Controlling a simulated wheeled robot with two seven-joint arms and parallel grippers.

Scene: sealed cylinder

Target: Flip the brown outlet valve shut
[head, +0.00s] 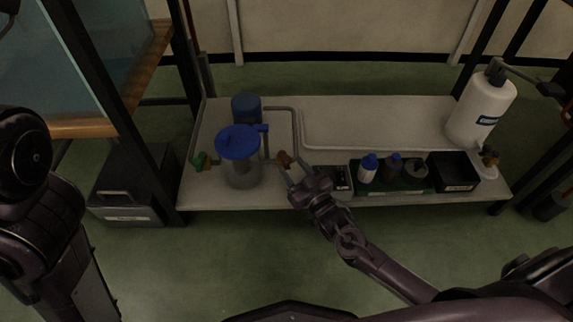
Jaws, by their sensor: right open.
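A clear cylinder with a blue lid (238,160) stands upright on the left part of a low white shelf. A green valve (200,161) sits on the pipe at its left. The brown outlet valve (284,159) sits at its right side, small in the head view, and I cannot tell its handle angle. My right gripper (292,179) is open, with its fingertips just below and beside the brown valve. I cannot tell whether they touch it. My left arm is at the left edge, and its gripper is not in view.
A blue container (246,107) stands behind the cylinder, with grey piping (299,135) beside it. A green tray (400,188) with bottles, a black bin (453,171) and a white jug (481,108) stand to the right. Dark posts frame the shelf. Its back middle is clear.

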